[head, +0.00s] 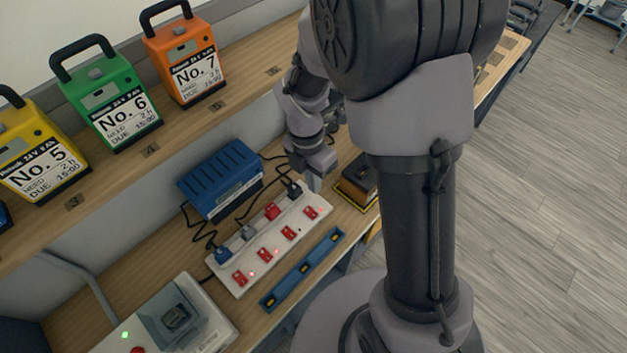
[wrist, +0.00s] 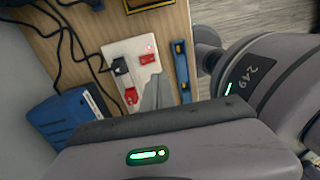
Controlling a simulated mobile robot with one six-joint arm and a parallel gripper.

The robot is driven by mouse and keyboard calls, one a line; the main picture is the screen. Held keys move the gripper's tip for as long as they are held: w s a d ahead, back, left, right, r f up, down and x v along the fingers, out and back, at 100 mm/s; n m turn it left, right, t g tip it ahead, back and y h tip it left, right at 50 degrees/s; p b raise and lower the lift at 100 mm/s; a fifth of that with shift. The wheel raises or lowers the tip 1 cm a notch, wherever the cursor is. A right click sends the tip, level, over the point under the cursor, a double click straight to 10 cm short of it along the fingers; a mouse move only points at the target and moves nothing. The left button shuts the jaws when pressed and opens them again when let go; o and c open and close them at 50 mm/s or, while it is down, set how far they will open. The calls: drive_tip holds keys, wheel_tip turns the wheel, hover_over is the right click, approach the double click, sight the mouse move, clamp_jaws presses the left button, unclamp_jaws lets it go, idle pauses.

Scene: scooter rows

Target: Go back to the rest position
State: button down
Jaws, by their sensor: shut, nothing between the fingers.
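My gripper (head: 314,182) hangs at the far end of the white power strip (head: 225,272), close to a dark plug (head: 293,190). Its fingers are together with nothing between them. In the wrist view the gripper (wrist: 156,88) shows as a grey tip over the strip, beside a red switch (wrist: 147,59) and the plug (wrist: 120,66). I cannot tell whether the fingertips touch the strip. My arm covers part of the bench at the right of the head view.
A blue charger (head: 220,180) with black cables stands behind the strip. A blue rail (head: 302,270) lies in front. Batteries No. 5 (head: 42,150), No. 6 (head: 107,95) and No. 7 (head: 185,55) stand on the shelf. A grey-white device (head: 210,325) sits front left. Floor (head: 550,200) at right is clear.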

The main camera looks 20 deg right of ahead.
drive_tip(key=s+a+r+m+t+y+b, duration=0.1)
drive_tip(key=s+r+m+t+b, duration=0.2)
drive_tip(key=s+r+m, duration=0.4)
drive_tip(key=s+a+r+m+t+y+b, duration=0.1)
drive_tip(key=s+r+m+t+b, duration=0.3)
drive_tip(key=m, duration=1.7)
wheel_tip(320, 180, up, 4)
drive_tip(key=s, duration=0.2)
drive_tip(key=shift+s+f+y, duration=0.25)
drive_tip(key=shift+s+y, duration=0.05)
drive_tip(key=shift+s, duration=0.05)
drive_tip(key=shift+a, duration=0.1)
